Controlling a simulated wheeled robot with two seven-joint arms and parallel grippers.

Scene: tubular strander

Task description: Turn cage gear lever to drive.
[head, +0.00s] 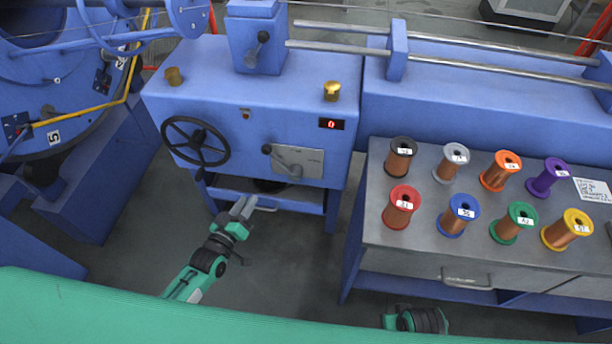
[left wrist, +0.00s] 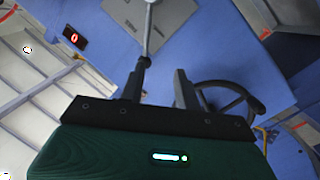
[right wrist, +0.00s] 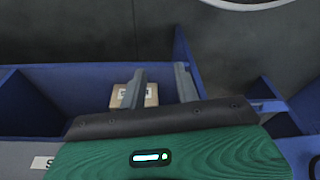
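A lever (head: 281,162) with a black knob sits on a grey plate (head: 312,160) on the front of the blue machine, its knob at the plate's upper left. My left gripper (head: 243,207) is below the lever, apart from it in the head view. In the left wrist view the lever's shaft (left wrist: 149,33) runs to the black knob near the left finger's tip; contact cannot be told. The left gripper (left wrist: 158,78) is open with nothing between its fingers. My right gripper (right wrist: 161,80) is open and empty in the right wrist view.
A black handwheel (head: 195,142) is left of the lever. A red display (head: 331,124) is at its upper right. Another lever (head: 258,48) is on the upper box. A grey table (head: 400,240) with several spools stands right. A cardboard box (right wrist: 150,96) lies beyond the right fingers.

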